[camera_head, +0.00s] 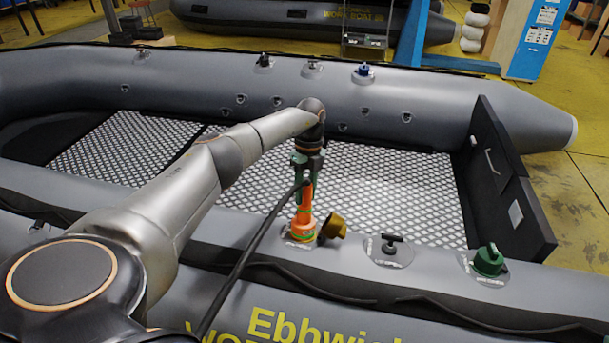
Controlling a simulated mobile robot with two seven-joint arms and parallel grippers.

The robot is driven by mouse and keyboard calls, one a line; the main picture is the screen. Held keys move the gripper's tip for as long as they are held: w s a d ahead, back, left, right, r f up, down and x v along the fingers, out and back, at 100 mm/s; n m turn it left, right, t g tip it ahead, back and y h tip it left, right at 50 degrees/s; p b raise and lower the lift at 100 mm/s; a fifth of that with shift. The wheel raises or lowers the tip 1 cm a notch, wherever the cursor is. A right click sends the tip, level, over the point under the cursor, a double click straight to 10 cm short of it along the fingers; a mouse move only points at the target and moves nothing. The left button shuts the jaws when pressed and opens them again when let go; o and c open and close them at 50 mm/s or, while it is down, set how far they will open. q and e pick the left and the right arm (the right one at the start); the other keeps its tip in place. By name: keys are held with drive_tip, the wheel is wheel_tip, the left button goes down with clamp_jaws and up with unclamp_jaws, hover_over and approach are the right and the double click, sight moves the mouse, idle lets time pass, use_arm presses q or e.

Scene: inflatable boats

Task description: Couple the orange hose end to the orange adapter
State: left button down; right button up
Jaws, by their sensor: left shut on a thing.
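My left gripper (307,180) comes down over the near tube of the grey boat and is shut on the orange hose end (304,200). The hose end points down, about upright. A black hose (245,255) runs from it toward the lower left. The orange adapter (301,233) is at the valve patch on the near tube, directly below the hose end. The two look in line and close together or touching; I cannot tell whether they are locked. A mustard-coloured cap (334,226) hangs tilted just right of the adapter. My right gripper is not in view.
On the near tube, a black valve fitting (391,243) and a green cap (489,260) stand to the right. The far tube carries several fittings, one a blue cap (364,70). A dark transom board (500,180) closes the boat's right end. The patterned floor (390,190) is clear.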

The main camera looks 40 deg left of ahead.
sight(307, 180)
use_arm(q)
drive_tip(key=shift+c, duration=2)
unclamp_jaws()
drive_tip(key=r, duration=0.1)
drive_tip(key=r+p, duration=0.1)
drive_tip(key=r, duration=0.1)
drive_tip(key=shift+w+a, duration=0.1)
drive_tip(key=shift+w, duration=0.2)
wheel_tip(307, 180, up, 9)
drive_tip(key=w+p, duration=0.1)
drive_tip(key=shift+w+a+r+p, duration=0.15)
drive_tip(key=shift+w+a+p, duration=0.15)
drive_tip(key=shift+a, duration=0.15)
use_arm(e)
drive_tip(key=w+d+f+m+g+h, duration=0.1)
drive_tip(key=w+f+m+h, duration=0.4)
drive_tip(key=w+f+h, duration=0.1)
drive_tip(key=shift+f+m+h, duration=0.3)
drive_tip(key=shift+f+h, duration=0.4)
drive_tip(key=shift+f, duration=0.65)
